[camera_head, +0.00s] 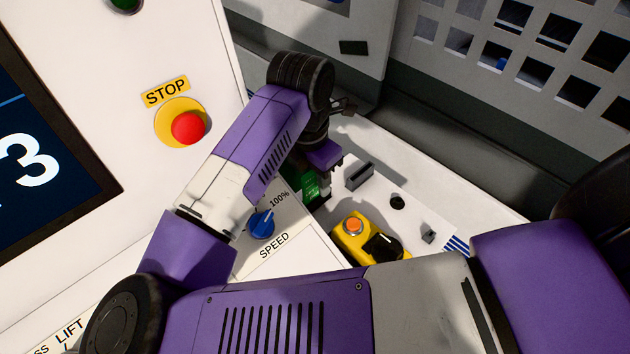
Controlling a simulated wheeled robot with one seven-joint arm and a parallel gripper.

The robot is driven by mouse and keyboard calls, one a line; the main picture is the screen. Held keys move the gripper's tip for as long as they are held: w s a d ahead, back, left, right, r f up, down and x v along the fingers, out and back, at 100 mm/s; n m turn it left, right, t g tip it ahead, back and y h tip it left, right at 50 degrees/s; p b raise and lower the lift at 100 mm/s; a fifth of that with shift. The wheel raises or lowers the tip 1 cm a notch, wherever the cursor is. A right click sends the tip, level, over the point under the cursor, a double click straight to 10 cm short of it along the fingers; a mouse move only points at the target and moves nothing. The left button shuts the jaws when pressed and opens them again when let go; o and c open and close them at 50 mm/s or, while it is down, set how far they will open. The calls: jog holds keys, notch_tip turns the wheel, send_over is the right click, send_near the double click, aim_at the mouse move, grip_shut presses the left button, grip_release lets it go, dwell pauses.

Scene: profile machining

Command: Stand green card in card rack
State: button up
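A green card (311,184) with faint pale marks shows beside and below my gripper (322,184), near the edge of the white control panel. The gripper points down at the card, and a grey finger shows at the card's right side. The other finger and the grip itself are hidden or too small to make out, so I cannot tell whether the card is held. A small dark grey slotted block (358,175), which looks like the card rack, stands on the white surface just right of the gripper. No card shows in its slot.
A yellow control box (352,240) with an orange button and black knob stands in front of the rack. Left are a blue speed knob (262,224) and a red stop button (188,128). A perforated grey panel (480,75) rises behind. My arm covers the foreground.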

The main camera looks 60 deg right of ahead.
jog(key=shift+f, duration=0.4)
jog(key=shift+c, duration=0.2)
grip_shut()
